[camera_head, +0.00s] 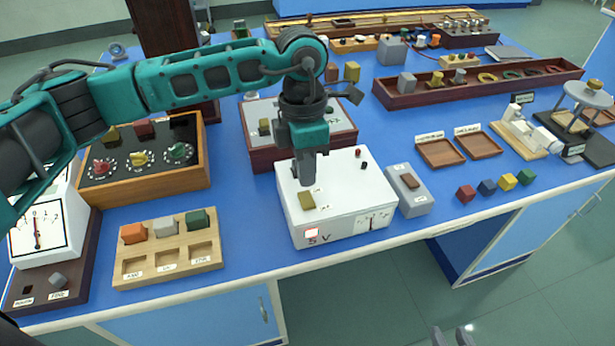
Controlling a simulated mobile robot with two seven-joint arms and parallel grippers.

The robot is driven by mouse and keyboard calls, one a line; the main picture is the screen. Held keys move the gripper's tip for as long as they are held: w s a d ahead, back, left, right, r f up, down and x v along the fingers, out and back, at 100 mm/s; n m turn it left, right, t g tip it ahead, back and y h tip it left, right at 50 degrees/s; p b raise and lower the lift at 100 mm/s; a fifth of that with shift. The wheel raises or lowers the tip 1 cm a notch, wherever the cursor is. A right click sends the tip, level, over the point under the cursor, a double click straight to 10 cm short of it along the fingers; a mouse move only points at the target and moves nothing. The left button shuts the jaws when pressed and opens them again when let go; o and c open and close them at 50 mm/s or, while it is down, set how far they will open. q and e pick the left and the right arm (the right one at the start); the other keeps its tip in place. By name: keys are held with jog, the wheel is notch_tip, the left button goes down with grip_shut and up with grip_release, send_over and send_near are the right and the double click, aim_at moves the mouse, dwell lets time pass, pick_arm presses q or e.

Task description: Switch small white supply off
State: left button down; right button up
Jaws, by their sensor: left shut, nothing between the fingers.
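The small white supply (340,200) is a white box near the front edge of the blue bench, marked "5 V" on its front. A gold-coloured switch block (306,201) sits on its top at the left. A small red-and-white square (311,233) and a dial meter (374,221) are on its front. My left gripper (308,182) is shut and empty, pointing down over the supply's top just behind the switch block. I cannot tell whether it touches. My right gripper (451,337) shows only as two separated grey fingertips at the bottom edge, over the floor.
A grey box with a brown top piece (411,190) stands close right of the supply. A dark-based instrument (262,155) is behind it. A wooden knob panel (193,180) and block tray (130,270) lie left. Several coloured cubes (487,187) lie right.

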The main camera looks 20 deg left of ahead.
aim_at(309, 203)
pick_arm(q)
notch_tip(309, 203, up, 11)
jog(key=w+b, duration=0.1)
jog(key=shift+a+f, duration=0.2)
jog(key=shift+a, duration=0.2)
pick_arm(e)
jog(key=shift+f, duration=0.15)
pick_arm(q)
jog(key=shift+d, duration=0.1)
jog(key=shift+s+d+r, duration=0.15)
jog(key=shift+s+d, duration=0.1)
jog(key=shift+s, duration=0.25)
pick_arm(e)
jog(key=shift+w+a+f, duration=0.1)
jog(key=shift+a+f, duration=0.05)
jog(key=shift+a, duration=0.05)
pick_arm(q)
jog(key=f, duration=0.4)
jog(key=s+f, duration=0.1)
jog(key=f, duration=0.4)
jog(key=d+f, duration=0.1)
jog(key=f, duration=0.4)
jog(key=shift+s, duration=0.3)
pick_arm(e)
jog(key=shift+r, duration=0.35)
